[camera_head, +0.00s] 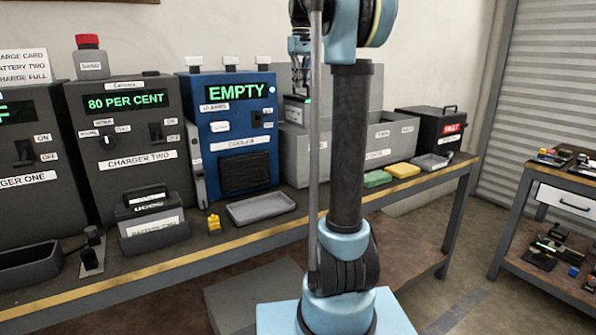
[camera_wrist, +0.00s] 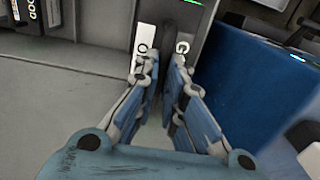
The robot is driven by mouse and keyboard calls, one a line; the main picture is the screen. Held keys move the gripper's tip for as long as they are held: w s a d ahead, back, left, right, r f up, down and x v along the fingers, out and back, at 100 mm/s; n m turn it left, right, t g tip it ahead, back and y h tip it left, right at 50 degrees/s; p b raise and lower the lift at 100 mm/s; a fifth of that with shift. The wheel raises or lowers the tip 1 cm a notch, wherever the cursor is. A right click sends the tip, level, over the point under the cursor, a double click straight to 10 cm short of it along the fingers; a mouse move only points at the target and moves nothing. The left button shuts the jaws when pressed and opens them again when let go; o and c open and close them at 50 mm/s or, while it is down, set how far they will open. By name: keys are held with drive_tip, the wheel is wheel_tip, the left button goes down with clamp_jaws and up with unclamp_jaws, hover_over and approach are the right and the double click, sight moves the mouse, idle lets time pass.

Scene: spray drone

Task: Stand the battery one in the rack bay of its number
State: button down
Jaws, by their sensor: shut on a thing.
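My gripper (camera_head: 300,65) is above the grey rack (camera_head: 292,150), behind the blue cooler in the head view. Its fingers (camera_wrist: 163,95) are shut on the dark handle of a battery (camera_wrist: 190,22). This battery has a white label, partly hidden, and a green light. In the head view the held battery (camera_head: 296,112) shows at the rack's left end. I cannot tell whether it touches the rack floor. The rack's grey surface (camera_wrist: 60,95) fills the left of the wrist view. My arm hides the rack's middle.
The blue cooler (camera_head: 215,150) reads EMPTY and stands close left of the rack. Another battery (camera_head: 150,222) stands before charger two (camera_head: 130,130). A grey tray (camera_head: 260,208), green and yellow pads (camera_head: 402,170) and a black FAULT box (camera_head: 430,128) are on the bench.

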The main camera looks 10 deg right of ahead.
sight(301, 96)
wheel_tip(301, 96, down, 18)
drive_tip(key=shift+s, duration=0.2)
drive_tip(key=c, duration=1.7)
unclamp_jaws()
wheel_tip(301, 96, up, 12)
drive_tip(key=shift+r, duration=0.1)
